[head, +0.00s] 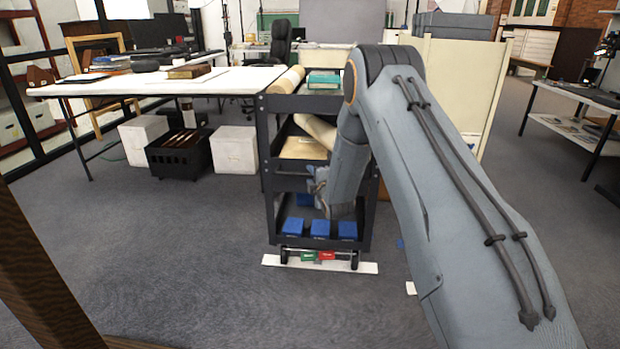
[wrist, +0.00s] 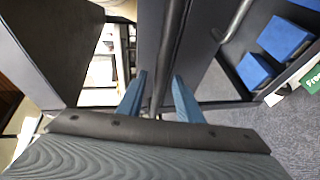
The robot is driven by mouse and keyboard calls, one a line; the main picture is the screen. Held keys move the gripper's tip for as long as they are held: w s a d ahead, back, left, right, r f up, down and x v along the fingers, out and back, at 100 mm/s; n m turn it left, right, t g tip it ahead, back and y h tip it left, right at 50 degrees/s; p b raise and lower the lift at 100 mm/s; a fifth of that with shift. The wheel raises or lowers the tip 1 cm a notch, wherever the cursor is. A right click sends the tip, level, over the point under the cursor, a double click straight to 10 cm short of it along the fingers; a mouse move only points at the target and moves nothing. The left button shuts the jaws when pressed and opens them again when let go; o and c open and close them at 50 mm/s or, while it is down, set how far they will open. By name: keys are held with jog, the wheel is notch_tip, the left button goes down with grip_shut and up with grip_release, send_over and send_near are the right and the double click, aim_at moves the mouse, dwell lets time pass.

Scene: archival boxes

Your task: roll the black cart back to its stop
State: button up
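The black cart (head: 267,180) stands upright in the middle of the head view. Its shelves hold rolls, books and blue boxes (head: 320,228). A white strip (head: 272,262) lies on the floor at the cart's near wheels; I cannot tell whether it is the stop. A green tag and a red tag (head: 327,256) show low on the cart's front. My gripper (head: 316,186) is at the cart's front, at middle-shelf height. In the wrist view, my gripper's blue fingers (wrist: 160,80) stand apart on either side of a dark bar of the cart (wrist: 171,40), with gaps visible.
A long white table (head: 150,84) stands left of the cart, with white boxes (head: 233,150) and a black crate (head: 180,158) beneath. A cream panel (head: 465,80) stands behind right. A desk (head: 575,95) is far right. Carpet in front of the cart is clear.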

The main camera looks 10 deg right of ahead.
jog(key=shift+w+a+f, duration=0.1)
jog(key=shift+w+f, duration=0.05)
jog(key=shift+w, duration=0.85)
jog(key=shift+c, duration=0.2)
grip_shut()
jog(key=shift+w, duration=0.1)
